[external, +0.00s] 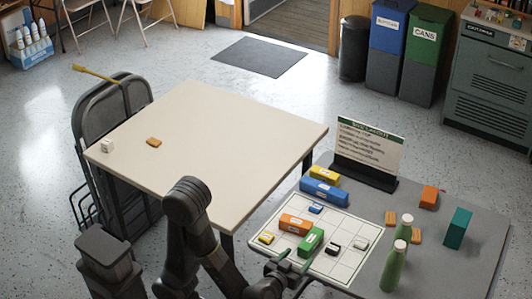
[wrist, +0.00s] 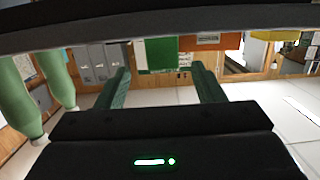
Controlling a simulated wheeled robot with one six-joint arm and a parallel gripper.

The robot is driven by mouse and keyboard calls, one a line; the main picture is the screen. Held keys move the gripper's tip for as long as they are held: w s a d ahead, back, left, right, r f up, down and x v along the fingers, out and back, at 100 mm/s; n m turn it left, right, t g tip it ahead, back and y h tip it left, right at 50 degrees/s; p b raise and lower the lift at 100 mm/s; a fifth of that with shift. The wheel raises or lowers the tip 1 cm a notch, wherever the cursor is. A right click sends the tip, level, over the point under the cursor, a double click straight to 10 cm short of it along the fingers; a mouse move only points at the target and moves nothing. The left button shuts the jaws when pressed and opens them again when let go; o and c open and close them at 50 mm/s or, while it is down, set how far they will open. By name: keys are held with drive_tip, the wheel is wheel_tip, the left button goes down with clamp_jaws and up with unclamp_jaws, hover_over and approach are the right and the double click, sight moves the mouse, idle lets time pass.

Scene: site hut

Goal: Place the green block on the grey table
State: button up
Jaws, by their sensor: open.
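The green block (external: 311,240) lies on a white grid sheet (external: 347,262) on the grey table (external: 460,272). In the wrist view, which looks upside down, the green block (wrist: 160,55) shows between and just beyond my two green fingertips. My gripper (external: 294,260) is open and empty, low over the sheet's near edge and beside the block's near end. In the wrist view there is a gap between each finger of my gripper (wrist: 161,72) and the block.
Orange (external: 295,224), blue (external: 324,192) and yellow (external: 324,174) blocks, plus small ones, are around the green block. Two green bottles (external: 393,268) stand right of the sheet. A teal block (external: 458,228) and a sign (external: 368,152) stand farther back. The cream table (external: 220,140) is mostly clear.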

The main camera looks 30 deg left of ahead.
sight(309, 245)
drive_tip(key=shift+w+f+b, duration=0.15)
drive_tip(key=shift+w+b, duration=0.05)
drive_tip(key=shift+w, duration=0.65)
drive_tip(key=shift+w+f+b, duration=0.15)
drive_tip(key=shift+w+b, duration=0.05)
drive_tip(key=shift+w, duration=0.6)
drive_tip(key=shift+w+a+f+b, duration=0.15)
drive_tip(key=shift+w+b, duration=0.45)
drive_tip(key=shift+w, duration=0.4)
drive_tip(key=shift+w+a+f+b, duration=0.15)
drive_tip(key=shift+w+b, duration=0.4)
drive_tip(key=shift+w, duration=0.4)
drive_tip(key=shift+w+d, duration=0.1)
drive_tip(key=shift+w, duration=0.55)
